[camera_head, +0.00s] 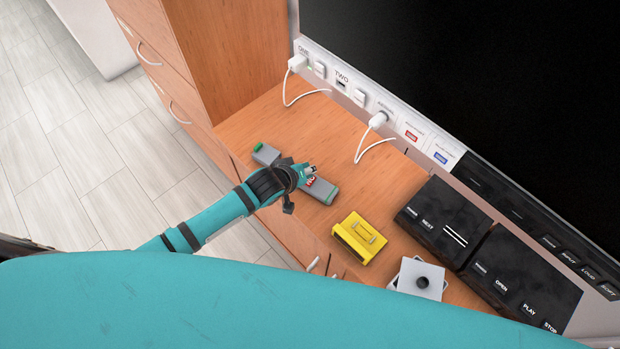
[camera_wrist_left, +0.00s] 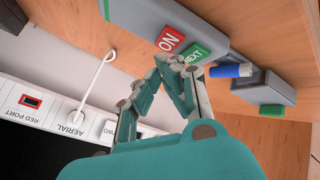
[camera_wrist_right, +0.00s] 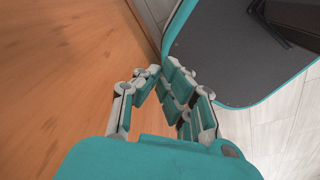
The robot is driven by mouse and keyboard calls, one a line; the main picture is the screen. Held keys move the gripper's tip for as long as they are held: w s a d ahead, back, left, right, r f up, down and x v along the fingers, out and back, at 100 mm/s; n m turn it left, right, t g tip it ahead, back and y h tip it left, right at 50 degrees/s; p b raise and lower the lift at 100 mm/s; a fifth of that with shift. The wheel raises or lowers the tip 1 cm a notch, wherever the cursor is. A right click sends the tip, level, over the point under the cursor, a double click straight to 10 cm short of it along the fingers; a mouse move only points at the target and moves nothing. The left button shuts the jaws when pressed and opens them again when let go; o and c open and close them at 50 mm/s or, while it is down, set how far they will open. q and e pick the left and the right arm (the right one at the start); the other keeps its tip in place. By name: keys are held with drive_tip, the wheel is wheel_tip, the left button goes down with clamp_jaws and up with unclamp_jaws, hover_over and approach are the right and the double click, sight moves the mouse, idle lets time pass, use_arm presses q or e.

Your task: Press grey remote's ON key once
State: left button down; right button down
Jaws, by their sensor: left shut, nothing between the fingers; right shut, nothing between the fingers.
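The grey remote (camera_head: 323,191) lies on the wooden cabinet top. In the left wrist view its grey body (camera_wrist_left: 140,15) carries a red ON key (camera_wrist_left: 170,39) and a green NEXT key (camera_wrist_left: 196,54). My left gripper (camera_head: 309,171) is over the remote and partly hides it in the head view. In the left wrist view its shut, empty fingertips (camera_wrist_left: 172,68) appear close to the two keys, nearer the edge beside NEXT; I cannot tell whether they touch. My right gripper (camera_wrist_right: 160,78) is shut and empty, away from the remote.
A second grey device (camera_head: 267,154) with a green end lies beside the remote; a blue cylinder (camera_wrist_left: 231,71) is near it. A yellow box (camera_head: 358,238), a pale plate with a black knob (camera_head: 420,281) and black boxes (camera_head: 445,221) stand right. White cables (camera_head: 375,148) hang behind.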

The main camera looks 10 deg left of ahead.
use_arm(q)
drive_tip(key=shift+f, duration=0.45)
drive_tip(key=shift+f, duration=0.35)
idle(0.9)
drive_tip(key=shift+r+p, duration=0.7)
drive_tip(key=shift+r, duration=0.1)
wheel_tip(320, 180, up, 5)
drive_tip(key=p, duration=0.5)
